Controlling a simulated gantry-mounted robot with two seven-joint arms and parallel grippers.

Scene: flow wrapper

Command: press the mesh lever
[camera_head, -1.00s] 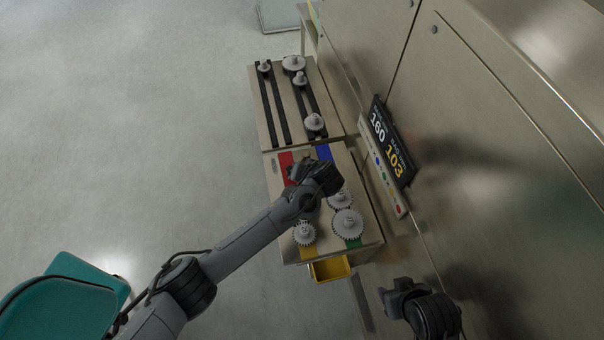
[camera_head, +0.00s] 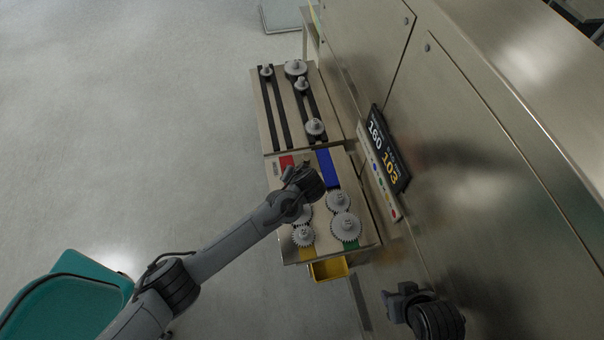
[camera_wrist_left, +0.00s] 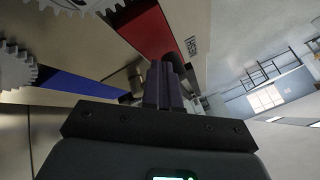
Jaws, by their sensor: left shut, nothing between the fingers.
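My left gripper (camera_head: 289,174) is over the red strip (camera_head: 287,162) near the left edge of the lower board, beside a small dark label (camera_head: 276,170). Its fingers (camera_wrist_left: 163,85) are shut and empty in the left wrist view. There the label, too blurred to read surely, shows (camera_wrist_left: 191,46) beside the red strip (camera_wrist_left: 145,28). A dark rounded piece (camera_wrist_left: 178,63) shows right by the fingertips and may be the mesh lever's knob; I cannot tell whether they touch. A metal piece (camera_wrist_left: 135,76) is partly hidden behind the fingers. My right gripper (camera_head: 397,294) is at the lower right, away from the board.
Several grey gears, one of them large (camera_head: 345,226), sit on the lower board near the blue strip (camera_head: 328,168). The upper board (camera_head: 283,115) carries more gears on dark rails. A yellow bin (camera_head: 328,269) hangs below. A display (camera_head: 390,150) and steel cabinet wall bound the right.

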